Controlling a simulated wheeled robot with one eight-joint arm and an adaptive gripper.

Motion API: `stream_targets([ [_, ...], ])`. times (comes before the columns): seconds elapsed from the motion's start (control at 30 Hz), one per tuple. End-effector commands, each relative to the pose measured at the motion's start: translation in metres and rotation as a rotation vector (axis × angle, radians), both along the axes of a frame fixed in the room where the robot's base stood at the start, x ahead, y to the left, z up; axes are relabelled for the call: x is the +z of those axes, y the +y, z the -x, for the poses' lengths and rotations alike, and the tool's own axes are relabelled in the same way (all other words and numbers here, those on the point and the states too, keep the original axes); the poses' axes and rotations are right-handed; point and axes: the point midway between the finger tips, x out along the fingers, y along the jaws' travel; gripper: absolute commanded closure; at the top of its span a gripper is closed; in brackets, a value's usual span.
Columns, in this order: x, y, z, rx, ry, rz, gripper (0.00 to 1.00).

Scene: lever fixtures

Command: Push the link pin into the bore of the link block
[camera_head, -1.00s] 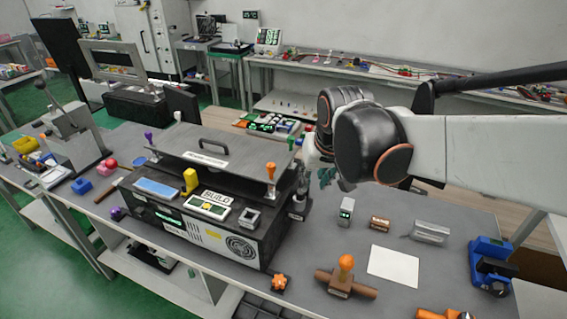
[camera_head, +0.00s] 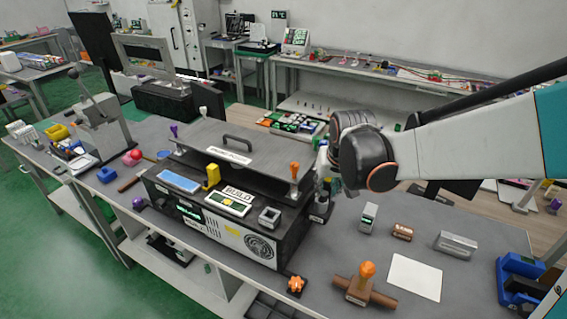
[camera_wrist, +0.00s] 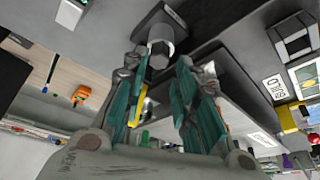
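The link block looks to be the dark labelled block (camera_head: 319,214) at the right end of the black fixture; its dark labelled body (camera_wrist: 160,20) also shows at the top of the wrist view. A pale grey, faceted piece (camera_wrist: 160,48), which looks like the link pin's end, shows at this block. My gripper (camera_wrist: 160,62) has its teal fingers apart, one on each side of this piece, with a visible gap. I cannot tell how deep the pin sits, and the bore is hidden. In the head view my wrist hides most of the fingers.
The black fixture (camera_head: 215,225) with an orange-topped lever (camera_head: 294,175) stands close left of my gripper. On the grey bench to the right are a small display box (camera_head: 368,218), a brown cylinder (camera_head: 402,231), a metal block (camera_head: 456,245) and a white sheet (camera_head: 414,277).

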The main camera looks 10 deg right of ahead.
Motion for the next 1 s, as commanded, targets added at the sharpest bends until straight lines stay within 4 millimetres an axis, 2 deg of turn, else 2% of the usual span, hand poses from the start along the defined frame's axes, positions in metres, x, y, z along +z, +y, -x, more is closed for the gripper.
stream_targets([
  [0.33, -0.042, -0.001, -0.016, 0.0, 0.0, 0.0, 0.73],
  [0.6, -0.046, -0.001, -0.018, 0.0, 0.0, 0.0, 0.73],
  [0.63, -0.046, -0.001, -0.018, 0.0, 0.0, 0.0, 0.76],
  [0.73, -0.046, -0.001, -0.018, 0.0, 0.0, 0.0, 0.98],
  [1.0, -0.046, -0.001, -0.018, 0.0, 0.0, 0.0, 1.0],
])
